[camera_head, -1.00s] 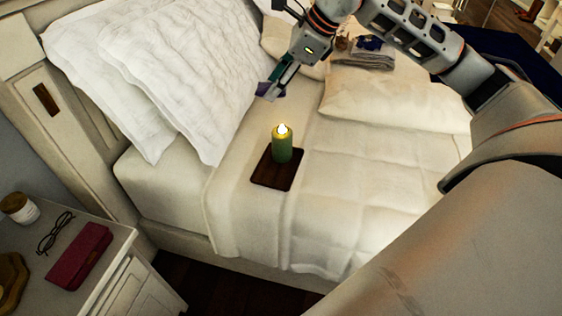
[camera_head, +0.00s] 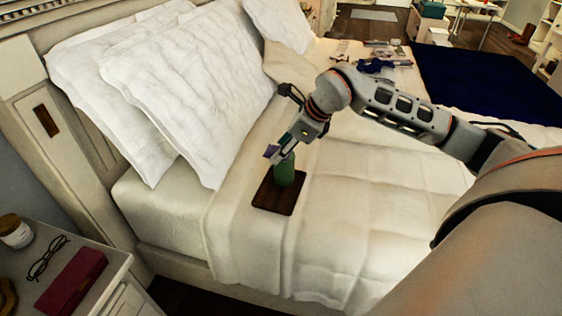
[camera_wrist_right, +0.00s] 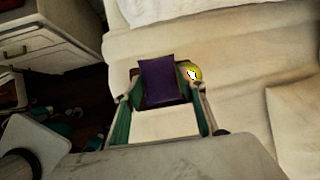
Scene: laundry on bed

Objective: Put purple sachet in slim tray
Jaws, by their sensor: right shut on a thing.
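My right gripper (camera_head: 276,151) is shut on the purple sachet (camera_head: 270,151), which is small and square. In the right wrist view the sachet (camera_wrist_right: 160,79) sits between the fingertips. The dark brown slim tray (camera_head: 266,198) lies flat on the bed with a green candle (camera_head: 285,174) standing on it. The sachet is above the tray, by the candle's top, and apart from the tray surface. The gripper partly hides the candle's top in the head view; its bright flame (camera_wrist_right: 192,74) shows beside the sachet in the wrist view. My left gripper is not in view.
White pillows (camera_head: 190,80) lean at the headboard, left of the tray. A nightstand (camera_head: 100,295) at lower left holds a jar (camera_head: 15,232), glasses (camera_head: 47,258) and a red case (camera_head: 72,282). The bedspread (camera_head: 370,230) right of the tray is clear.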

